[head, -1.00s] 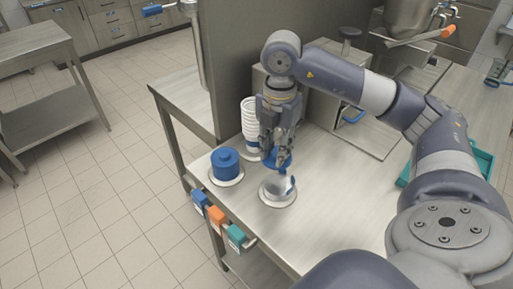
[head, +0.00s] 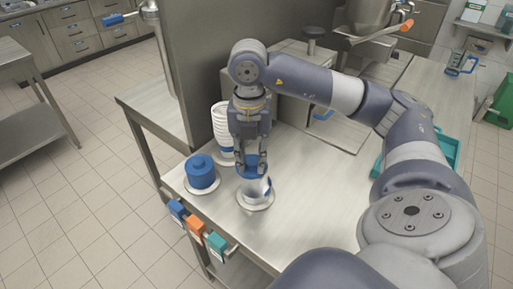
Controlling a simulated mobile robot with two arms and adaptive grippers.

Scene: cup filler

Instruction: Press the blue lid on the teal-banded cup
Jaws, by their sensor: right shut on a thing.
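A pale cup (head: 255,187) stands upright on a round white disc (head: 256,203) near the table's front left part. A bluish patch shows on its right side; I cannot make out a teal band. My right gripper (head: 250,168) points down right above the cup. It is shut on a blue lid (head: 250,174), which is roughly level at the cup's mouth. I cannot tell whether the lid touches the rim. My left gripper is out of view.
A stack of blue lids (head: 202,174) stands on a disc just left of the cup. A stack of white cups (head: 221,118) is behind. Blue (head: 177,209), orange (head: 195,227) and teal (head: 216,243) blocks line the front edge. The table right of the cup is clear.

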